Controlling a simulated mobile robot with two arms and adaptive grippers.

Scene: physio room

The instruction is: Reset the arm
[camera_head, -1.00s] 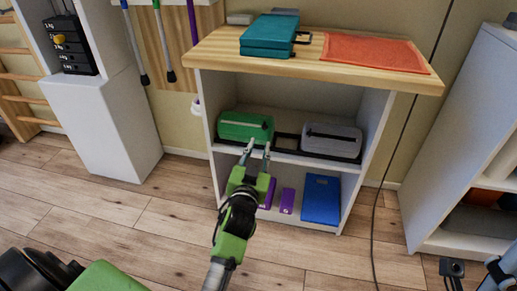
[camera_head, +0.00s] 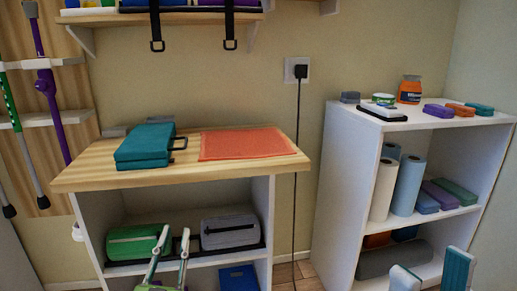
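My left gripper (camera_head: 174,236) shows at the bottom, left of centre. Its two thin grey fingers point up and stand apart with nothing between them. In the picture its tips overlap the lower right part of a green case (camera_head: 130,242) on the shelf; I cannot tell how far apart they are in depth. My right gripper (camera_head: 431,262) shows at the bottom right. Most of both arms is below the picture.
A wood-topped cabinet (camera_head: 80,178) holds a teal case (camera_head: 145,146) and an orange mat (camera_head: 245,143) on top, a grey case (camera_head: 230,231) and a blue box (camera_head: 238,278) below. A black cable (camera_head: 296,180) hangs from a wall socket. Rolls and blocks fill the white unit.

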